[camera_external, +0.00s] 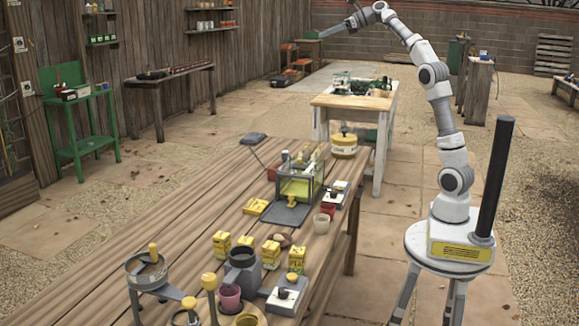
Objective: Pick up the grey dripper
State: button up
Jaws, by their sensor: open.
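A dark grey, round, open-topped vessel (242,268) stands among yellow boxes at the near part of the long wooden table (185,215); it looks like the grey dripper, though I cannot be sure. A second grey round holder (147,272), with a yellow knob above it, stands to its left. My gripper (326,33) is high up at the top of the view, pointing left, far behind and above the table. It is open and touches nothing on the table. Its fingers are very small in this view.
Yellow boxes (297,259) and a pink pot (229,297) crowd around the grey vessel. A clear yellowish case (298,186) and a yellow-white tub (344,145) stand farther back. The table's left side is mostly bare.

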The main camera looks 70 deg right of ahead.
send_near(285, 153)
jog(key=shift+d+f+b+x, duration=0.1)
jog(key=shift+d+b+x, duration=0.2)
jog(key=shift+x, duration=1.45)
jog(key=shift+d+f+b+x, duration=0.1)
jog(key=shift+d+b+x, duration=0.15)
jog(key=shift+x, duration=1.5)
jog(key=shift+d+f+b+x, duration=0.1)
jog(key=shift+d+b+x, duration=0.2)
jog(key=shift+x, duration=1.45)
jog(key=shift+a+r, duration=0.1)
grip_shut()
